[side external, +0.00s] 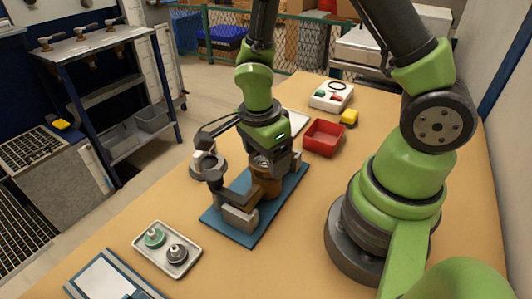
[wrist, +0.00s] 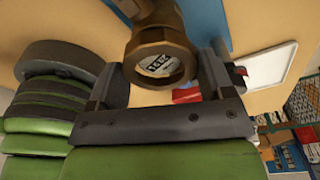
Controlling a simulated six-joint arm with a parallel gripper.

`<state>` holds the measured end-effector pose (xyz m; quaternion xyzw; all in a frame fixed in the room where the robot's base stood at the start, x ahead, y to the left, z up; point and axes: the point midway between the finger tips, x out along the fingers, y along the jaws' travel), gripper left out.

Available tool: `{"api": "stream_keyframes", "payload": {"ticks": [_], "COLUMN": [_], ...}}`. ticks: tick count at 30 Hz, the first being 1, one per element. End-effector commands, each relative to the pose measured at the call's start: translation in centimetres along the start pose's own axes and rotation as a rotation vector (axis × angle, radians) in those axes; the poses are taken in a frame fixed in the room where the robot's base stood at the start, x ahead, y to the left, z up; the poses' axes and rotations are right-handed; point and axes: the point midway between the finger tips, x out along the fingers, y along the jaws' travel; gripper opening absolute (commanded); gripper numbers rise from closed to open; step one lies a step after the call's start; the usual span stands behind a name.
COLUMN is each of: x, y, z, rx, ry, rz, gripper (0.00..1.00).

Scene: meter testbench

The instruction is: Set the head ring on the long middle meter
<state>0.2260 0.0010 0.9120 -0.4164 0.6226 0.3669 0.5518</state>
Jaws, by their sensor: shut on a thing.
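My gripper (side external: 266,157) points down over a brass meter (side external: 264,188) on the blue board (side external: 228,226). In the wrist view, the two fingers of my gripper (wrist: 162,80) stand on either side of a brass ring (wrist: 184,68), which I take to be the head ring, and are shut on it. A white dial (wrist: 158,65) with dark digits shows inside the ring. The ring is at the meter's head; I cannot tell whether it is fully seated. The meter's brass body (wrist: 155,14) runs up out of the wrist view.
A grey tray (side external: 146,256) at front left holds a green part (side external: 154,238) and a grey part (side external: 177,253). Grey clamp blocks (side external: 238,217) flank the meter.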

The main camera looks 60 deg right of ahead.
Motion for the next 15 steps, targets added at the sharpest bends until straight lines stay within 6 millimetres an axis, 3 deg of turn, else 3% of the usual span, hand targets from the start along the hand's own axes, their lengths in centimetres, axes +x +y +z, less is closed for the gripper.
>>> {"api": "stream_keyframes", "payload": {"ticks": [15], "x": [0.98], "y": [0.0], "z": [0.11], "rx": [0.0], "ry": [0.0], "rz": [0.0], "gripper": [0.5]}}
